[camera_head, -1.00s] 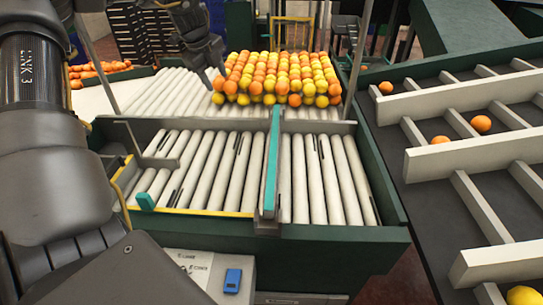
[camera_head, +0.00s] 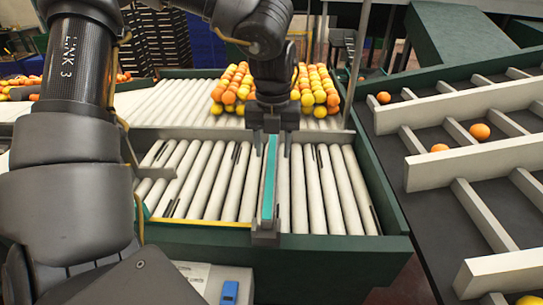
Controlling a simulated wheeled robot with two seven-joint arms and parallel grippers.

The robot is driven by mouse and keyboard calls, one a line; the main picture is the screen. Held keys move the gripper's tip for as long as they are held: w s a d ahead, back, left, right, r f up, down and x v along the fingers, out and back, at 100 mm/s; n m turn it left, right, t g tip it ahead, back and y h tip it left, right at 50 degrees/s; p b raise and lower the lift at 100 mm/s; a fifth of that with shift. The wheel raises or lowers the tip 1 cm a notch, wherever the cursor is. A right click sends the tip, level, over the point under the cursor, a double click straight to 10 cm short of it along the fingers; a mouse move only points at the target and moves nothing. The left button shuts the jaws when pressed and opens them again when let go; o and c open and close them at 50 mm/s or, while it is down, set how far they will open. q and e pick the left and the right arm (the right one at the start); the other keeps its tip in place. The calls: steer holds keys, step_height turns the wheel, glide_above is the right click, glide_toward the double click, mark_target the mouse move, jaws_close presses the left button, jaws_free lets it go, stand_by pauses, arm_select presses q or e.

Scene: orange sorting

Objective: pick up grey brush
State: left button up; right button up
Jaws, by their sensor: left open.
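My left gripper (camera_head: 271,146) points down in the head view, at the far end of the teal divider bar (camera_head: 269,185). Its fingers are apart, one on each side of the bar as seen from here. I cannot tell whether they touch it. The bar lies lengthwise over the white rollers, with a grey bracket (camera_head: 265,236) at its near end. I cannot make out a grey brush with certainty. My right gripper is not in view.
A pile of oranges and yellow fruit (camera_head: 318,90) lies behind my gripper, partly hidden by the arm. A dark green frame (camera_head: 330,250) borders the rollers (camera_head: 325,190). A slatted conveyor (camera_head: 455,155) with a few oranges runs along the right.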

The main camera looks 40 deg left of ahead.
mark_target(271, 165)
arm_select(q)
steer(key=shift+f, duration=0.25)
steer(key=shift+a+f, duration=0.1)
steer(key=f+p, duration=0.3)
steer(key=f, duration=0.1)
steer(key=shift+w+a+f, duration=0.1)
steer(key=shift+a, duration=0.2)
steer(key=shift+f, duration=0.4)
steer(key=shift+r, duration=0.1)
jaws_close()
